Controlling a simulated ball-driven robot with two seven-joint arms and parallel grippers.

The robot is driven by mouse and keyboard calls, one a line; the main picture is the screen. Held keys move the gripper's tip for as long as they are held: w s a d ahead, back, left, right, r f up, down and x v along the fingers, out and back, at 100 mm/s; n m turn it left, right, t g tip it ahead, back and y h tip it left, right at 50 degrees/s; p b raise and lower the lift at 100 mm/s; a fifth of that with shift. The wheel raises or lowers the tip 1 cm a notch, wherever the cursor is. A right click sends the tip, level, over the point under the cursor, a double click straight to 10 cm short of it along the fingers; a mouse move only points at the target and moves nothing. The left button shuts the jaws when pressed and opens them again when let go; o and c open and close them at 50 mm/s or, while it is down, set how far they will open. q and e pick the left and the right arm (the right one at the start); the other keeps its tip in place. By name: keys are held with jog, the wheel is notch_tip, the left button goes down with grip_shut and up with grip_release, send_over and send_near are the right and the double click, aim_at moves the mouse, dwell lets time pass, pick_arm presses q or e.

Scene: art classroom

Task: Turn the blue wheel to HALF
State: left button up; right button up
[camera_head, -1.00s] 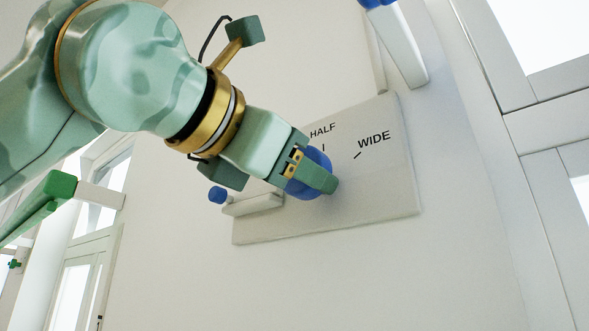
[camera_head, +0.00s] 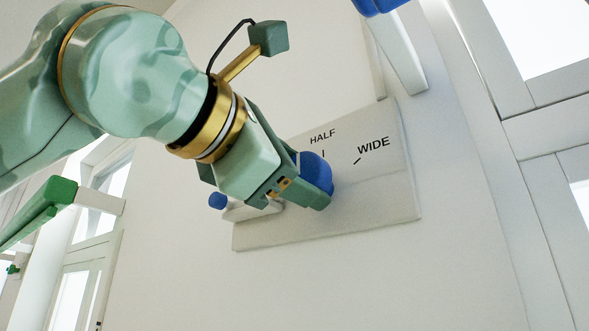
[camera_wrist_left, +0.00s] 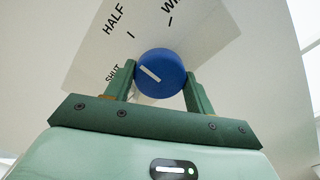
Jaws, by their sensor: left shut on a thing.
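The blue wheel (camera_head: 318,170) is a round knob on a pale wall panel (camera_head: 380,190) printed with HALF and WIDE. My left gripper (camera_head: 312,184) is shut on the wheel, hiding part of it and the panel's left side. In the left wrist view the wheel (camera_wrist_left: 172,62) sits between both fingers (camera_wrist_left: 161,80). Its white pointer line (camera_wrist_left: 150,74) slants to the upper left, between the SHUT label (camera_wrist_left: 113,73) and the HALF tick (camera_wrist_left: 131,35). The WIDE tick (camera_wrist_left: 170,22) is further clockwise. My right gripper is out of view.
A white bar with a blue end (camera_head: 217,201) shows at the panel's left, partly behind my gripper. A white bar with a blue top (camera_head: 400,55) is above the panel. A green bar (camera_head: 45,205) stands out at left. Window frames flank the wall.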

pick_arm(q)
jog(key=o, duration=1)
jog(key=shift+w+d, duration=0.1)
jog(key=shift+w, duration=0.05)
jog(key=b+v, duration=0.4)
jog(key=v, duration=1.2)
jog(key=shift+b, duration=0.3)
